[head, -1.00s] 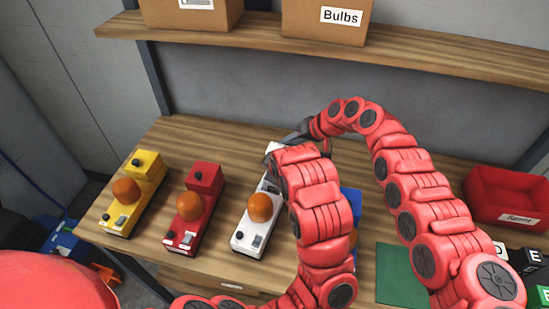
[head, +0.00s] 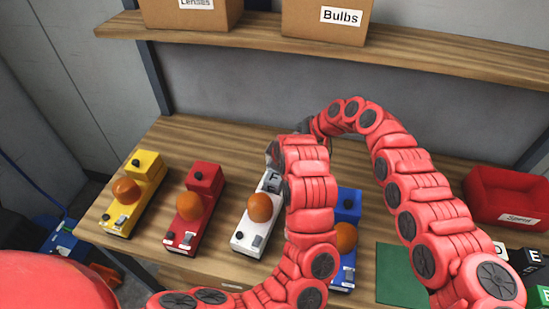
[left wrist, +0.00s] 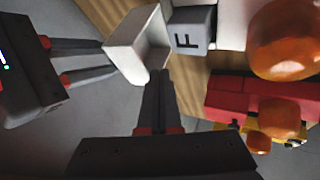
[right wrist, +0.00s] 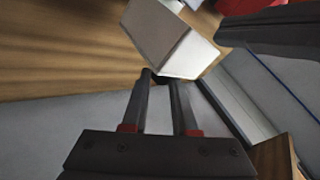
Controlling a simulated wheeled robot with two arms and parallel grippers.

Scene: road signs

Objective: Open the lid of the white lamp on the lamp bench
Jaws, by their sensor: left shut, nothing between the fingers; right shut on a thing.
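The white lamp (head: 252,228) stands on the wooden bench (head: 220,140), with an orange dome. Its white lid (left wrist: 140,45) is swung up, its hollow inside facing the left wrist view. A grey block marked F (left wrist: 190,32) shows beside the lid; it also shows in the head view (head: 271,182). My right gripper (right wrist: 162,78) is shut on the lid's knob side; the lid (right wrist: 168,38) hides the exact grip. My left gripper (left wrist: 160,76) is shut and empty, its tips close to the lid's lower edge; I cannot tell if they touch.
Yellow (head: 133,195) and red (head: 192,210) lamps stand left of the white one, a blue lamp (head: 346,240) to its right. A red bin (head: 508,195), a green mat (head: 398,272) and lettered blocks (head: 526,258) lie at right. A shelf (head: 250,40) with boxes runs above.

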